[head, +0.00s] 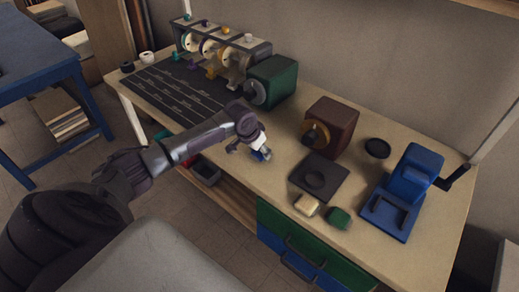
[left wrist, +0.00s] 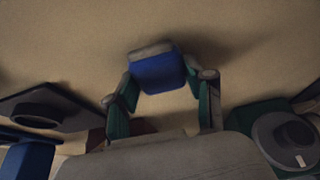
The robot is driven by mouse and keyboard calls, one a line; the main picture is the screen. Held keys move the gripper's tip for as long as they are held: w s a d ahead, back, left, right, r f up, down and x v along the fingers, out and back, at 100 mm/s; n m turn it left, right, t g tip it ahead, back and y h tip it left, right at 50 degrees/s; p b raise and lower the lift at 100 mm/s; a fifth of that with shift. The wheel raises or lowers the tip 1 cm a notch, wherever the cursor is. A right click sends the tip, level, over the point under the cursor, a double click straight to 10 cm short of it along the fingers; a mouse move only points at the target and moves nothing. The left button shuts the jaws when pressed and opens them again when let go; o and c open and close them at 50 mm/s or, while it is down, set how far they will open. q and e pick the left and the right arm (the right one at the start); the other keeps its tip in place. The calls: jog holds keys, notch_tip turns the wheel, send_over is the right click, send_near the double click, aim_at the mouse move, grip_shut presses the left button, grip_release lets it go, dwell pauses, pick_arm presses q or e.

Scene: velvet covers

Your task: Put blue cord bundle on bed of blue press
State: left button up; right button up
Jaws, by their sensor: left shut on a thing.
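My left gripper (head: 258,146) is over the bench, left of the brown box machine. It is shut on the blue cord bundle (head: 262,155), a small blue and pale piece at its fingertips. In the left wrist view the blue cord bundle (left wrist: 158,73) sits between the fingers of my left gripper (left wrist: 160,82). I cannot tell whether it touches the bench. The blue press (head: 418,165) stands at the bench's right end, with its flat bed (head: 383,217) in front and a black handle at its right. My right gripper is not in view.
A brown machine (head: 332,124) and a dark plate (head: 320,178) lie between my gripper and the press. A cream block (head: 306,205) and a green block (head: 338,217) sit near the front edge. A green machine (head: 273,80) is behind my gripper. A black disc (head: 377,148) lies left of the press.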

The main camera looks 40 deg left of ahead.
pick_arm(q)
jog(key=o, duration=0.9)
jog(key=shift+o, duration=0.2)
